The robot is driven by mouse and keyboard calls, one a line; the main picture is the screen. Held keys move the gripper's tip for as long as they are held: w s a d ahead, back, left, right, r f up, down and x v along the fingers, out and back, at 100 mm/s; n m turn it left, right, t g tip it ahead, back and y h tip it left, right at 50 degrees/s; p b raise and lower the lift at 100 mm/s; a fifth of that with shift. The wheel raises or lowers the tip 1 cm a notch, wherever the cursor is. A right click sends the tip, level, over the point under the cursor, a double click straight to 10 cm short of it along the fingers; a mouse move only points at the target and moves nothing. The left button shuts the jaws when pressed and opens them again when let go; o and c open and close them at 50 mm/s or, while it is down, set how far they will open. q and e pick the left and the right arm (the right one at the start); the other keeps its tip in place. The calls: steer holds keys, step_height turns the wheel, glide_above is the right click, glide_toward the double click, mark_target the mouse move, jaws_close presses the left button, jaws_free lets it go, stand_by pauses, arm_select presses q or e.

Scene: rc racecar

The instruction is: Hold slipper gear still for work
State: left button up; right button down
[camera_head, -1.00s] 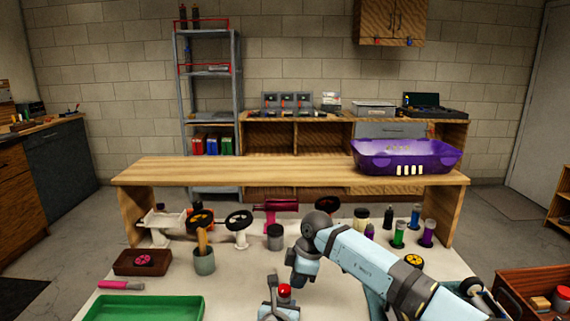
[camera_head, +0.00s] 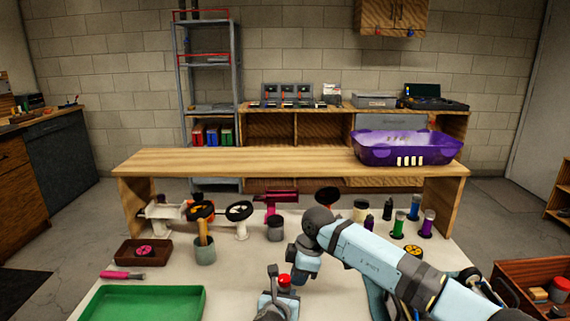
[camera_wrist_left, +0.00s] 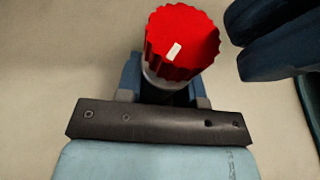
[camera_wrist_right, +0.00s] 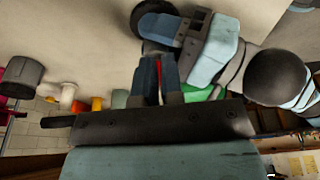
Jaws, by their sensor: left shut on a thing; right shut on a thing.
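The slipper gear (camera_wrist_left: 183,42) is a red toothed cylinder with a small white mark on top. It also shows as a small red top (camera_head: 284,281) at the bottom of the head view. My left gripper (camera_wrist_left: 165,92) is shut on its grey lower part and holds it upright. My right gripper (camera_wrist_right: 158,75) has its dark blue fingers close together, beside the gear in the left wrist view. A gap shows there between those fingers and the gear. A red sliver shows by the fingers in the right wrist view. What they are shut on is hard to make out.
A green tray (camera_head: 145,303) lies at the lower left, with a brown tray (camera_head: 143,252) behind it. Several wheels, cups and bottles stand along the back of the worktable. A purple car body (camera_head: 405,152) rests on the raised wooden shelf. A wooden crate (camera_head: 510,270) is at right.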

steer(key=shift+s+a+f, duration=0.2)
steer(key=shift+s+f, duration=0.2)
steer(key=shift+f, duration=0.05)
steer(key=shift+d, duration=0.1)
steer(key=shift+s+d+r, duration=0.1)
steer(key=shift+d, duration=0.2)
steer(key=a+v, duration=0.1)
steer(key=v, duration=0.5)
steer(key=shift+w+r, duration=0.2)
steer(key=shift+w, duration=0.05)
steer(key=shift+a, duration=0.15)
step_height(320, 180, down, 6)
steer(key=w, duration=0.2)
steer(key=shift+w+a, duration=0.2)
stand_by(0.5)
